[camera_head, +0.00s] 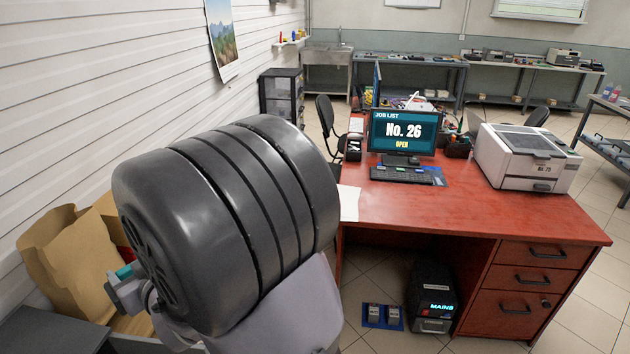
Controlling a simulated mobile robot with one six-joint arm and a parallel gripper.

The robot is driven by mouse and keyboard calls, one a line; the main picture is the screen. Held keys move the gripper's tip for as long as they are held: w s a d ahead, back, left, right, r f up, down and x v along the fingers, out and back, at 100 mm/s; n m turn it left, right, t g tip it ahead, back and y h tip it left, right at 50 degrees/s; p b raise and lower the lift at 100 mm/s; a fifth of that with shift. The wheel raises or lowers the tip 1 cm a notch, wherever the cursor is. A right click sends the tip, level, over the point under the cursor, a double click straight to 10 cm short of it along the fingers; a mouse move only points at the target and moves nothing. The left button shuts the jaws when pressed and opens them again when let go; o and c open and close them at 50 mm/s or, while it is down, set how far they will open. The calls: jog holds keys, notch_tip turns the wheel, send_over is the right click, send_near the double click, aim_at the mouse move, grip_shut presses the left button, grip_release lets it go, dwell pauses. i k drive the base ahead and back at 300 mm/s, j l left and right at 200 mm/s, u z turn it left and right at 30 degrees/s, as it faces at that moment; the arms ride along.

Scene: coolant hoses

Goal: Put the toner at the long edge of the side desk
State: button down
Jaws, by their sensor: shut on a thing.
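I cannot make out the toner in this view. My own arm fills the lower left of the view, with a large dark ribbed part very close to the camera. It hides much of what lies behind it. A small grey and teal part shows at its left end, but no fingertips can be seen there. The red desk (480,208) stands right of centre, its long front edge facing me. I cannot tell whether it is the side desk.
On the desk are a monitor reading "No. 26" (404,131), a keyboard (402,175) and a printer (528,158). A computer tower (432,297) is below. Brown paper bags (68,265) stand at left. The desk's front strip is clear.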

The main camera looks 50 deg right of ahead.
aim_at(455, 206)
jog(key=l+z, duration=0.55)
jog(key=l, duration=0.25)
jog(key=i+l+z, duration=0.1)
jog(key=l+z, duration=0.2)
jog(key=i+l+z, duration=0.25)
jog(key=l, duration=0.2)
jog(key=l+z, duration=0.3)
jog(key=i+l+z, duration=0.55)
jog(key=k+l, duration=0.1)
jog(key=l, duration=0.05)
